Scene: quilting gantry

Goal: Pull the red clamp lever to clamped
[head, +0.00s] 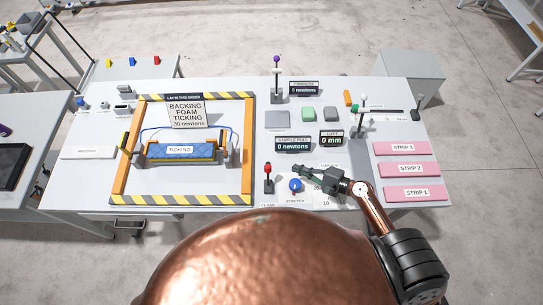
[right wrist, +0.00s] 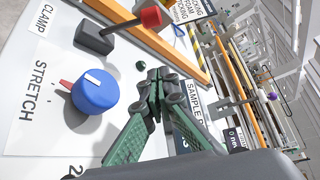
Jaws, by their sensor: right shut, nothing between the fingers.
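The red clamp lever (head: 268,169) stands roughly upright from a dark base on the table's front edge, above a label reading CLAMP. In the right wrist view its red knob (right wrist: 151,17) is at the top, on a grey stem from the dark base (right wrist: 94,40). My right gripper (head: 304,171) is to the right of the lever, apart from it. In the right wrist view its green fingers (right wrist: 156,82) are closed together with nothing between them. My left gripper is not in view.
A blue STRETCH dial (head: 295,185) with a red pointer sits between the lever and my right gripper, close below the fingertips. The striped frame (head: 249,150) holding the blue TICKING piece (head: 180,151) is left of the lever. Small displays (head: 294,145) stand behind.

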